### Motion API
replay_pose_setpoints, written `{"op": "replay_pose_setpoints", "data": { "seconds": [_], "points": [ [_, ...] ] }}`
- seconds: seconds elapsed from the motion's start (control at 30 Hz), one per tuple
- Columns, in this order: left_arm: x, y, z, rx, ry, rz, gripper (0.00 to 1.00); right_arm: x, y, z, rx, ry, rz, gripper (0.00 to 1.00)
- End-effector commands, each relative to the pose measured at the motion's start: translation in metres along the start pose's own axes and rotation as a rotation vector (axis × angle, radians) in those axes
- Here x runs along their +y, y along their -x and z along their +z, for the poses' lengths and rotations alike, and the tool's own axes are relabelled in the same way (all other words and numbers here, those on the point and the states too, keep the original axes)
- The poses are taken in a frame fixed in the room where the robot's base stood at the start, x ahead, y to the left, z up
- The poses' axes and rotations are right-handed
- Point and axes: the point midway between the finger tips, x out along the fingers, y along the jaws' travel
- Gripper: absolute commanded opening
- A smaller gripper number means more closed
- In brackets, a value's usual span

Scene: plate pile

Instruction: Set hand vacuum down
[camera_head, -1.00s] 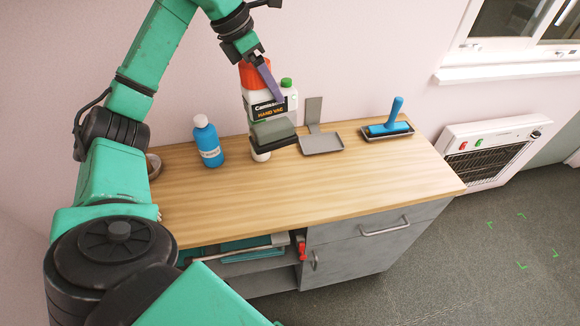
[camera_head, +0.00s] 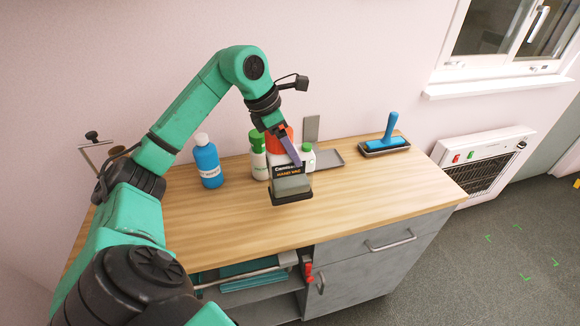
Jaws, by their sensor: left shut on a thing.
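The vacuum is upright, low over the middle of the wooden counter (camera_head: 230,225). I cannot tell whether its base touches the wood. The hand vacuum hides part of what stands behind it. My right gripper is out of view.
A blue bottle (camera_head: 207,162) and a green-capped white bottle (camera_head: 258,158) stand left of the vacuum. A grey dustpan (camera_head: 328,158) and a blue-handled tool on a tray (camera_head: 386,142) are at the back right. The counter's front is clear.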

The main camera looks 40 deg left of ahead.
Motion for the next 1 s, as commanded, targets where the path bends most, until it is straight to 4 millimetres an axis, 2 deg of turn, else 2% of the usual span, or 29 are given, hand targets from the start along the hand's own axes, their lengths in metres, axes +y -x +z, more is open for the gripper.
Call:
{"op": "replay_pose_setpoints", "data": {
  "seconds": [0.3,0.67,0.7,0.73,0.77,1.0],
  "points": [
    [-0.001,-0.038,-0.016,-0.004,-0.001,-0.002,0.25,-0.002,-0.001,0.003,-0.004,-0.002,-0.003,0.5],
    [0.0,-0.044,-0.018,-0.006,-0.001,0.002,0.25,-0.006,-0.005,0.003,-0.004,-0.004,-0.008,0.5],
    [0.0,-0.045,-0.019,-0.002,-0.001,0.0,0.85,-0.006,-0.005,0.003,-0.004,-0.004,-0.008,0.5],
    [0.0,-0.045,-0.019,-0.002,0.0,0.0,0.97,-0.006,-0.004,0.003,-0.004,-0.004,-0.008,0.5],
    [0.0,-0.045,-0.019,-0.002,0.0,0.0,1.0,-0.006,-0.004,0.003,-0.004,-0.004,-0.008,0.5],
    [0.0,-0.042,-0.018,-0.002,0.0,-0.001,1.0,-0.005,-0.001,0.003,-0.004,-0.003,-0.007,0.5]
  ]
}}
